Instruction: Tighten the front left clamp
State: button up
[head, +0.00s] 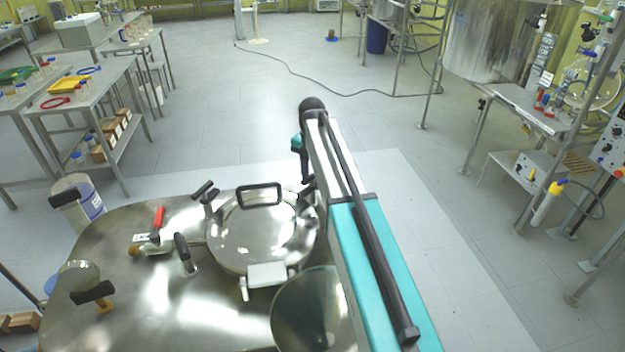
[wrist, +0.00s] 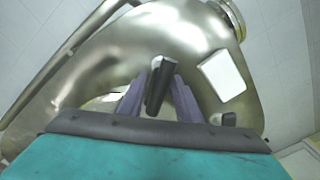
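In the wrist view, my gripper (wrist: 160,80) has two purple fingers, one on each side of a black upright clamp handle (wrist: 158,88). The fingers look open around the handle; whether either touches it is hard to tell. The handle stands on a shiny steel vessel top. In the head view, my arm reaches over the right side of the steel vessel (head: 130,285), and the fingertips are hidden. The vessel has a round polished lid (head: 245,235) with a black loop handle (head: 260,195). Black handles (head: 184,252) (head: 205,190) stand at the lid's left edge.
A red-handled valve (head: 157,220) stands left of the lid. A white block (head: 267,275) sits at the lid's near edge, and a steel cone (head: 312,310) is beside it. A steel pipe (wrist: 60,60) runs along the left in the wrist view.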

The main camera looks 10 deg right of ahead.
aim_at(312, 174)
notch_tip(312, 174, up, 14)
jog(key=b, duration=0.3)
jog(key=shift+f, duration=0.15)
dwell(0.4)
jog(key=shift+s, duration=0.1)
